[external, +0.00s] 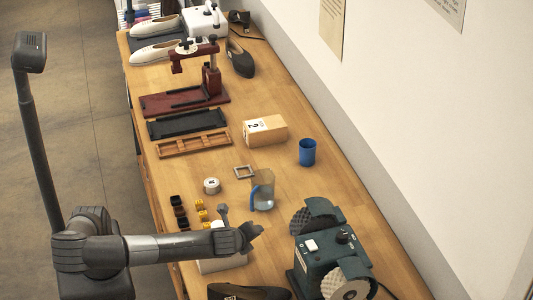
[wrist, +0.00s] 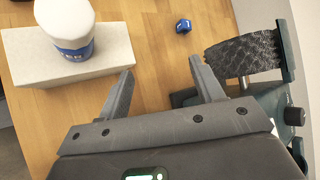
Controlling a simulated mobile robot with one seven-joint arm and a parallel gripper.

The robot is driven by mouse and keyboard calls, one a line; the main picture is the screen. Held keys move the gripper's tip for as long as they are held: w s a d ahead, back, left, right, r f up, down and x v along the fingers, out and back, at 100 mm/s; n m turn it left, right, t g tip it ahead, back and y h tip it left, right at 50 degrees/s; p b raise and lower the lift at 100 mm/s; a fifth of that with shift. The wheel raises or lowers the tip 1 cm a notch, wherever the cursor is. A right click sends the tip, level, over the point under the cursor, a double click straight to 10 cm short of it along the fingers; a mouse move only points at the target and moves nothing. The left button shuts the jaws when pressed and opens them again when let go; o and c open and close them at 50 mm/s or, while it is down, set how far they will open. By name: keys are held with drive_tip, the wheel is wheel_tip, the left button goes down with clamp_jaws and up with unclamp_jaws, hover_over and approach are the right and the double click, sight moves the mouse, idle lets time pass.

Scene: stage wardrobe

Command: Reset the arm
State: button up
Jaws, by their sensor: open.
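My gripper (wrist: 160,82) is open in the wrist view, with its two fingers apart and nothing between them. In the external view my gripper (external: 256,230) is at the end of my arm, which reaches right over the near part of the workbench (external: 190,165). In the wrist view bare wood of the bench shows beyond the fingertips.
A pale block (wrist: 75,70) with a white and blue container (wrist: 68,30) on it stands left of the fingers. A green grinder (external: 328,252) stands right of my gripper. A clear jug (external: 263,188) and blue cup (external: 307,152) stand farther back. A small blue object (wrist: 183,26) lies ahead.

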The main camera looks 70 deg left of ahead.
drive_tip(key=w+a+r+n+h, duration=0.75)
drive_tip(key=w+a+n, duration=0.25)
drive_tip(key=a, duration=0.3)
drive_tip(key=s+a+f+n+g+h, duration=0.2)
drive_tip(key=s+a+f+n+g, duration=0.25)
drive_tip(key=s, duration=0.55)
drive_tip(key=s+a+r+t+y, duration=0.1)
drive_tip(key=s+r, duration=0.2)
drive_tip(key=s, duration=0.7)
drive_tip(key=s+a+r+n+t, duration=0.1)
drive_tip(key=s+r+t, duration=0.1)
drive_tip(key=s, duration=0.8)
drive_tip(key=shift+s+a+r+y, duration=0.35)
drive_tip(key=shift+a+r, duration=0.05)
drive_tip(key=shift+r, duration=0.3)
